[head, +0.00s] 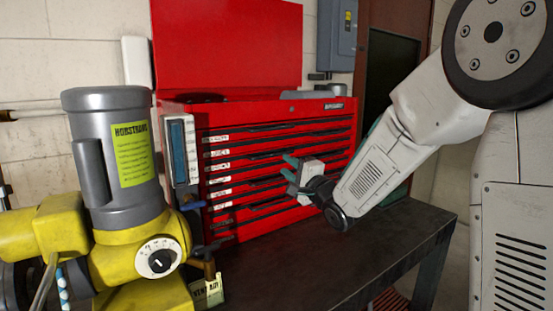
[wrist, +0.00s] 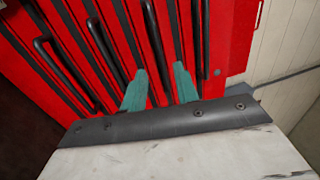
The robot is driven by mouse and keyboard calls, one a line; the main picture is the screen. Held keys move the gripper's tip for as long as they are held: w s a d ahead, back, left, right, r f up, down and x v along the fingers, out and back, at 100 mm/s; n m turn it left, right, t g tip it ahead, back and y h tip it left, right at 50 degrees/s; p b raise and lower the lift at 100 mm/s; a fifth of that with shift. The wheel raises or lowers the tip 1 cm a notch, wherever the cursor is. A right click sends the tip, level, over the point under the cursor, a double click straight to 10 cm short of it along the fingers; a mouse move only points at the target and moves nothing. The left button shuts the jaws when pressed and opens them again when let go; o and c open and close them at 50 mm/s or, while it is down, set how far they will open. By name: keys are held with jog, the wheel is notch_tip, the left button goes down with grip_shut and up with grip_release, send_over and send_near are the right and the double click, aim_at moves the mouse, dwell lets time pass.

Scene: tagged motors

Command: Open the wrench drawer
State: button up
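A red tool chest (head: 250,112) stands on a dark bench, with its lid raised. Its front has several drawers with long dark handles and small white labels at the left; the labels are too small to read, so I cannot tell which is the wrench drawer. The drawers look shut. My gripper (head: 286,168) is in front of the middle drawers. In the wrist view, my gripper (wrist: 160,68) has its two teal fingers apart, pointing at the drawer fronts. A dark handle (wrist: 153,38) lies in line with the gap; I cannot tell if the fingers touch it.
A grey and yellow motor (head: 112,160) with a yellow-green tag stands at the left, close to the chest. A hammer-like tool (head: 208,258) and a tag are beside it. The dark bench top (head: 310,260) is bare in front of the chest. A grey electrical box (head: 338,35) hangs behind.

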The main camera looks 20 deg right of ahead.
jog(key=x, duration=0.6)
jog(key=shift+w, duration=0.25)
jog(key=shift+a+r, duration=0.1)
grip_shut()
